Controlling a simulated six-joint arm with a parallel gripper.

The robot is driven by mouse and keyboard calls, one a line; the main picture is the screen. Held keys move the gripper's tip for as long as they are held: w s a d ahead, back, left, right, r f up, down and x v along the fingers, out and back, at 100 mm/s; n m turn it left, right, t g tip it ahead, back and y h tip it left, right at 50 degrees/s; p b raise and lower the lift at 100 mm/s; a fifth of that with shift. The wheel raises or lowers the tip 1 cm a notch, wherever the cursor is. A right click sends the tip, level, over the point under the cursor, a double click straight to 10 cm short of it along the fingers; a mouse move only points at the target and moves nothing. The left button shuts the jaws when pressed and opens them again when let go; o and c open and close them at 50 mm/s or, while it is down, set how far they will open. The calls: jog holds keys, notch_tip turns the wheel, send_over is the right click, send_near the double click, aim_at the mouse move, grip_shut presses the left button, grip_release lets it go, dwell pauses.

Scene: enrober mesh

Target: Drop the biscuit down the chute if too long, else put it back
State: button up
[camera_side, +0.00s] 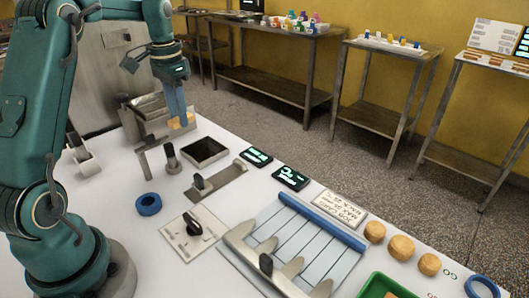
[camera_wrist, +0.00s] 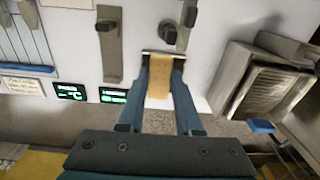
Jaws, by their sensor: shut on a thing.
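My gripper (camera_side: 177,108) is shut on a golden-brown biscuit (camera_side: 184,121) and holds it above the far side of the white table, close to a grey metal box (camera_side: 151,126). In the wrist view the biscuit (camera_wrist: 160,82) lies between the two blue fingers, with its long side running away from the palm. The metal box with a sloping ribbed face (camera_wrist: 268,88) stands right of the biscuit there, apart from it; I cannot tell for sure whether it is the chute. A dark square tray (camera_side: 205,152) sits nearer the side camera than the biscuit.
A blue ring (camera_side: 148,204), a knob plate (camera_side: 188,234) and a blue-edged lane rack (camera_side: 300,240) stand in front. Several round biscuits (camera_side: 401,247) and a green crate (camera_side: 372,284) are at right.

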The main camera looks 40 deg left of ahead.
jog(key=w+f, duration=0.5)
jog(key=f, duration=0.6)
jog(key=shift+w+d, duration=0.2)
jog(key=shift+w, duration=0.1)
jog(key=o, duration=1)
jog(key=shift+o, duration=0.3)
jog(key=shift+d, duration=0.1)
jog(key=shift+d, duration=0.1)
jog(key=shift+a+r, duration=0.15)
jog(key=shift+r, duration=1.15)
jog(key=shift+a+r, duration=0.1)
jog(key=shift+r, duration=1.2)
